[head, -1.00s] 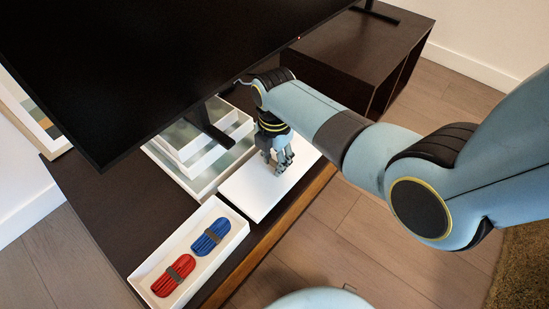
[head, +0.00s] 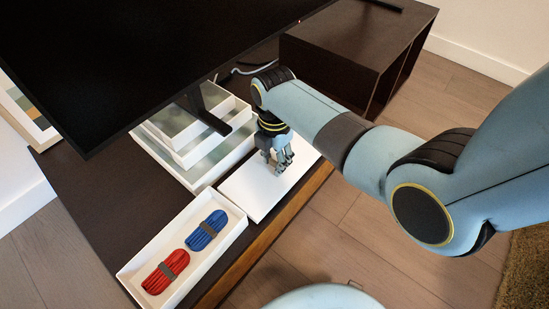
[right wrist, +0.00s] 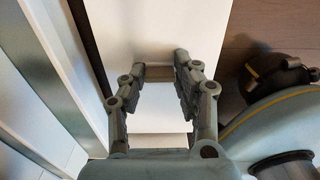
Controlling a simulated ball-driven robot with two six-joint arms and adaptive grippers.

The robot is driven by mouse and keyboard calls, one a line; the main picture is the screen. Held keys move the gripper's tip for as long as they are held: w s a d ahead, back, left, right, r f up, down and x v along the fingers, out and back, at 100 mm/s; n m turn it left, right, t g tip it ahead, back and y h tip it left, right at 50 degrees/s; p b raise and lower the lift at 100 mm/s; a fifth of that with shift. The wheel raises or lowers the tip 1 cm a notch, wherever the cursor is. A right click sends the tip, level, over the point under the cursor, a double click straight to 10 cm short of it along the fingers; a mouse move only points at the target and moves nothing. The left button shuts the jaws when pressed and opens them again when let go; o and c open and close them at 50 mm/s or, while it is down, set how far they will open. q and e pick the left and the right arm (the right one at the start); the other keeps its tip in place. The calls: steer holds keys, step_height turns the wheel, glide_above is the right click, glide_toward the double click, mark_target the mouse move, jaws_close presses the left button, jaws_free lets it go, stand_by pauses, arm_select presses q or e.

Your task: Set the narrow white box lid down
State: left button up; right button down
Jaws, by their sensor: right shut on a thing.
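The narrow white box lid (head: 250,193) is a flat white rectangle at the front edge of the dark cabinet, right of the stacked white boxes. My right gripper (head: 279,167) is over its far half, fingers pointing down, shut on it. In the right wrist view the fingers (right wrist: 160,78) stand either side of a small brownish strip, with the white lid (right wrist: 140,30) stretching beyond. The exact grip is partly hidden by the fingers. I cannot tell whether the lid touches the cabinet top or is just above it. My left gripper is not in view.
White open boxes (head: 222,150) stand stacked left of the lid. A white tray (head: 150,253) with a red bundle (head: 166,271) and a blue bundle (head: 206,230) is nearer. A large black screen (head: 150,50) overhangs the cabinet (head: 95,200). A dark shelf unit (head: 350,50) stands behind.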

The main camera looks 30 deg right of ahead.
steer(key=shift+f+b, duration=0.3)
steer(key=shift+f, duration=0.25)
steer(key=c, duration=0.9)
jaws_free()
steer(key=shift+r, duration=0.1)
